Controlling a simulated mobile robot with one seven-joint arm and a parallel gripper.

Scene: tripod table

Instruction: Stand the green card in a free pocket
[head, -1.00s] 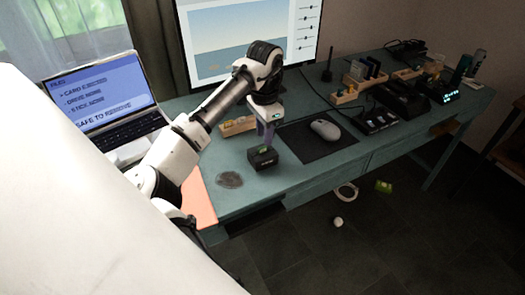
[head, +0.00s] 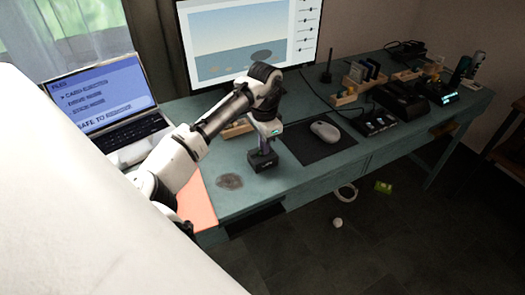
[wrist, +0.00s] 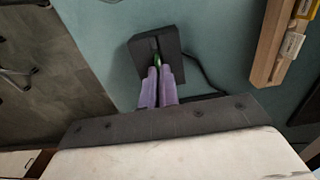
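A small green card (wrist: 157,60) stands in the slot of a black box (wrist: 169,88), seen in the wrist view; only its end shows. The box (head: 263,163) stands on the teal desk, left of the mouse mat. My gripper (wrist: 160,70) has purple fingers nearly together, with the green card at their tips; it looks shut on the card. In the head view my gripper (head: 264,149) is right above the box. Wooden racks with pockets stand at the right (head: 345,99), and one (head: 236,129) is partly hidden behind my arm.
A mouse (head: 325,131) lies on a dark mat (head: 312,150). Several dark devices stand at the right, including a black unit (head: 376,122). A laptop (head: 105,105) is at the left and a monitor (head: 250,40) at the back. The desk's front edge is close to the box.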

